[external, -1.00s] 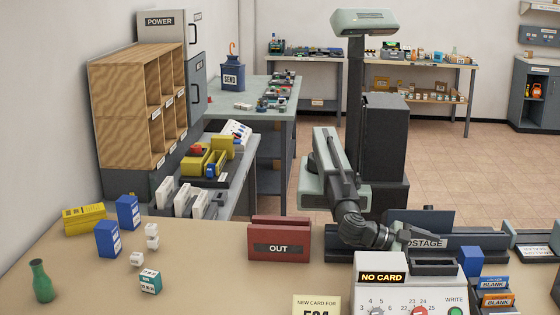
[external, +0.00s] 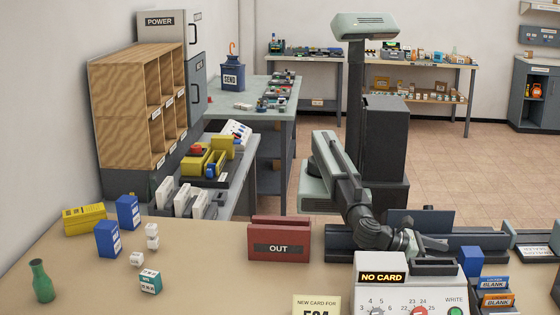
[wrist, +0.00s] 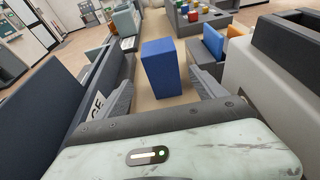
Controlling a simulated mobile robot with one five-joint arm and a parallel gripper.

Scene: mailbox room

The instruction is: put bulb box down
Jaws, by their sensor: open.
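A plain blue box (external: 470,262), which I take for the bulb box, stands upright on the counter beside the card machine. It also shows in the wrist view (wrist: 163,68), ahead and between the lines of my two dark fingers, with a gap on each side. My gripper (external: 412,243) is open and empty, behind the card machine and left of the box. In the wrist view my open gripper (wrist: 162,88) faces the box. The box's lower part is partly hidden by the card machine in the external view.
The card machine (external: 410,292) stands in front of my gripper. The dark postage unit (external: 480,240) stands behind it. Blank card holders (external: 495,290) are right of the box.

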